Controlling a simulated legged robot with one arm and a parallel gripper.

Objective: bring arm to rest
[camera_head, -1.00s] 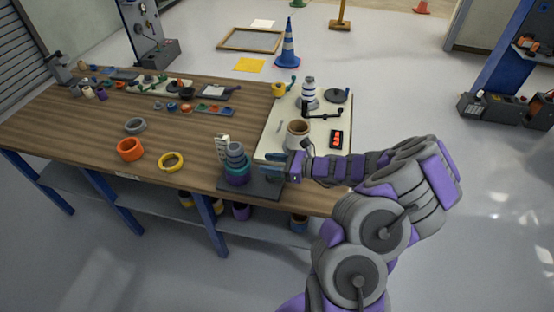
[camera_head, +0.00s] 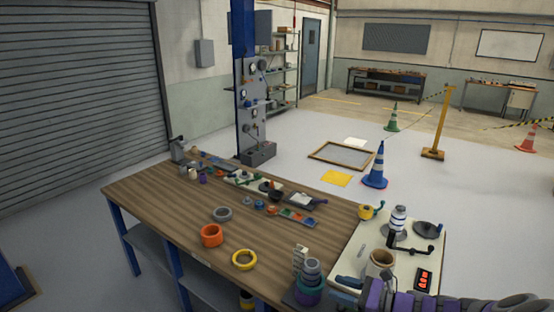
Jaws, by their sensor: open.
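My gripper (camera_head: 350,285) shows at the bottom edge, right of centre, partly cut off by the frame. Its jaws are open, and I see nothing held between them. It is between the stacked grey, teal and purple rollers (camera_head: 309,282) and the tan cup (camera_head: 380,263), over the near edge of the white board. My purple and grey arm (camera_head: 430,302) runs from it to the right along the bottom edge. Most of the arm is out of frame.
The wooden workbench (camera_head: 175,222) carries an orange ring (camera_head: 211,235), a yellow ring (camera_head: 244,260) and a grey ring (camera_head: 222,214). The white board (camera_head: 432,258) holds a crank, a striped roller and a red-lit display. A blue cone (camera_head: 376,167) stands on open floor beyond.

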